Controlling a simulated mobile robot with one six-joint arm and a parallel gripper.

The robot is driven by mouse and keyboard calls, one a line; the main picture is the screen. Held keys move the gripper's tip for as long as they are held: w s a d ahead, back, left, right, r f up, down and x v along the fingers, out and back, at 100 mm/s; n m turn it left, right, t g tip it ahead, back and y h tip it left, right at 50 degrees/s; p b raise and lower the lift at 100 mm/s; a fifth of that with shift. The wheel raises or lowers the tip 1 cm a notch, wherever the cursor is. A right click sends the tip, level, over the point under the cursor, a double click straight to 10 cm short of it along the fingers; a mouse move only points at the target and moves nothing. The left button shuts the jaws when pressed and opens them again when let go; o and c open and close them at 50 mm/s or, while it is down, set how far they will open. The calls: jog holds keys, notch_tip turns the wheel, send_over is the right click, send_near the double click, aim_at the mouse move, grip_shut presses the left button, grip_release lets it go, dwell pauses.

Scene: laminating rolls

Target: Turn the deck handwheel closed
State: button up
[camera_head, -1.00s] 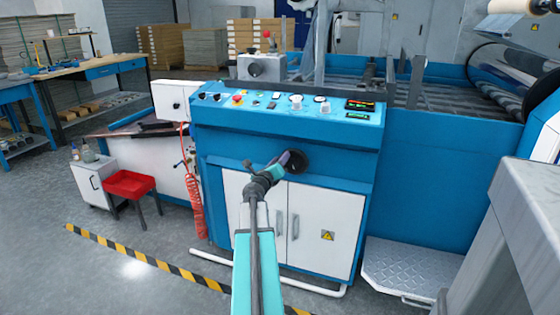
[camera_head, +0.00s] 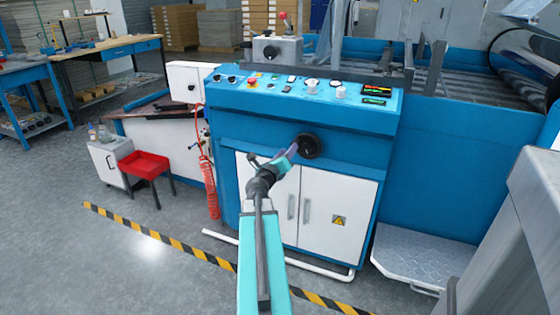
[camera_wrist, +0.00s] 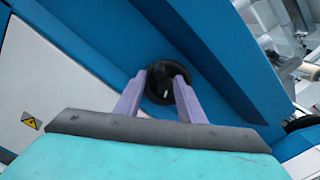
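The black round handwheel (camera_head: 310,146) sits on the blue front of the machine, above the white cabinet doors. My gripper (camera_head: 291,152), with purple fingers, is just left of the wheel in the head view and points at it. In the wrist view, my gripper (camera_wrist: 160,78) has its two fingers spread apart. The dark handwheel (camera_wrist: 161,88) shows in the gap between them, its sides partly hidden by the fingertips. I cannot tell whether the fingers touch it.
A sloping control panel (camera_head: 300,88) with buttons and displays lies above the wheel. White cabinet doors (camera_head: 315,207) are below. A yellow-black stripe (camera_head: 185,248) crosses the floor.

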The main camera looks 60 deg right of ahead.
jog(key=a+p, duration=0.2)
jog(key=a, duration=0.2)
jog(key=shift+s+a+r+p, duration=0.1)
jog(key=shift+a+p, duration=0.15)
jog(key=shift+p, duration=0.05)
jog(key=shift+a+p, duration=0.15)
jog(key=shift+p, duration=0.7)
jog(key=a+p, duration=0.2)
jog(key=p, duration=0.6)
jog(key=shift+s+a, duration=0.1)
dwell(0.4)
